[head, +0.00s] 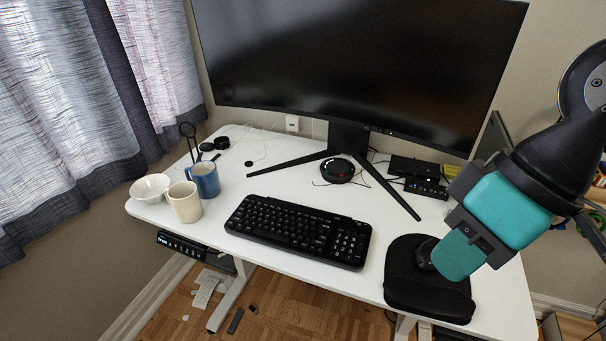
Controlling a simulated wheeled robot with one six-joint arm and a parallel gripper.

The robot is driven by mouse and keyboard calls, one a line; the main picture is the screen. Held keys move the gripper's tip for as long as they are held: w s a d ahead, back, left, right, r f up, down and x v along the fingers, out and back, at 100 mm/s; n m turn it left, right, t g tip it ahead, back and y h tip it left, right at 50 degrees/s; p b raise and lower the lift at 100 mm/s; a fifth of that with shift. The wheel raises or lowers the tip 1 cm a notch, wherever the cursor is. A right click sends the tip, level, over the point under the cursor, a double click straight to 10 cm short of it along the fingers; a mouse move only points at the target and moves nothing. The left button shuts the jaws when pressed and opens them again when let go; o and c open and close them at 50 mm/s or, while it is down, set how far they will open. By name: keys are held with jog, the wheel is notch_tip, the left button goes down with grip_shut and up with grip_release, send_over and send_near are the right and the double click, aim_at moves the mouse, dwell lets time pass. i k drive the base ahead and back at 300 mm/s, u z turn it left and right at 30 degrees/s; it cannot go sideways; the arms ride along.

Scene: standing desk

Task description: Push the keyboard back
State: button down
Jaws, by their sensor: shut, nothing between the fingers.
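The black keyboard (299,230) lies on the white desk (260,185), angled along its front edge, with its number pad towards the right. A clear strip of desk lies between the keyboard and the monitor stand's legs. My gripper (452,262), teal and black, reaches in from the right. It is shut and empty, and stands over the black mouse pad (428,302), to the right of the keyboard and apart from it. It covers part of the pad and of a dark mouse (424,253). I cannot tell its exact height above the pad.
The monitor (355,65) stands at the back on splayed legs (386,188). A round black device (337,170) sits between the legs. A blue mug (205,179), cream mug (185,202) and white bowl (150,188) stand at the left. Small black boxes (413,168) sit at the back right.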

aim_at(314, 235)
jog(key=z, duration=0.55)
jog(key=k, duration=1.3)
jog(key=u, duration=0.15)
jog(key=i, duration=0.6)
jog(key=u, duration=0.7)
jog(key=i, duration=0.95)
jog(key=z, duration=0.35)
